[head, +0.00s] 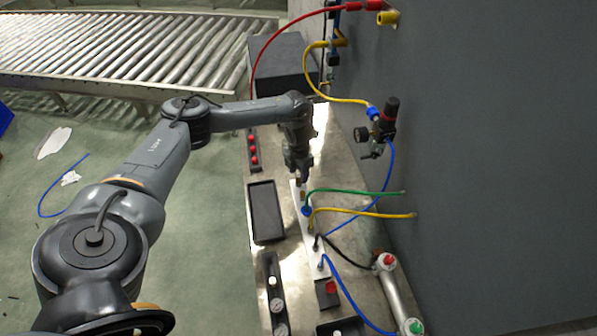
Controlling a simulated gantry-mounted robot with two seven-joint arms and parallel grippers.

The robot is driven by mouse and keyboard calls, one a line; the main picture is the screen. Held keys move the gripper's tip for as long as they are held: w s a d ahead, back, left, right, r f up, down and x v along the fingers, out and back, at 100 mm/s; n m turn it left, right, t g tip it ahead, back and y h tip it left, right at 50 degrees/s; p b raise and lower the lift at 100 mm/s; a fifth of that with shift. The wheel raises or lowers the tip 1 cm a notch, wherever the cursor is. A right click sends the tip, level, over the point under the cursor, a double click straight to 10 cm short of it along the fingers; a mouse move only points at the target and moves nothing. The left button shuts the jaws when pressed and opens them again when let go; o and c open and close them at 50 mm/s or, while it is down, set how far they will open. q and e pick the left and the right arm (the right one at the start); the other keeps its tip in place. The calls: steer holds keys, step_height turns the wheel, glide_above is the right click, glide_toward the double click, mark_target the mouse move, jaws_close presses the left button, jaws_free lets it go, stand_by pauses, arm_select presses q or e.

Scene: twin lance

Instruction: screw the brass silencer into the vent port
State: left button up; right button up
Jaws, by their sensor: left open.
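My left gripper (301,178) points down over the far end of a narrow white block (315,262). Its jaws are open. A small brass-coloured piece (303,196), likely the silencer, shows at or just below the fingertips; whether it is seated in a port or only stands there is too small to tell. The vent port itself cannot be made out. My right gripper is not in view.
A dark tray (252,212) lies left of the block. A strip with red knobs (253,150) and a dark box (283,66) are farther back. A regulator (384,125) hangs on the grey wall panel (480,150). A cylinder (398,290) and blue hoses crowd the right side.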

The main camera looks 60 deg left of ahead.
mark_target(299, 175)
arm_select(q)
steer(key=shift+r, duration=0.6)
step_height(299, 175, up, 10)
steer(key=p, duration=0.2)
steer(key=shift+f, duration=0.2)
steer(key=shift+c, duration=0.4)
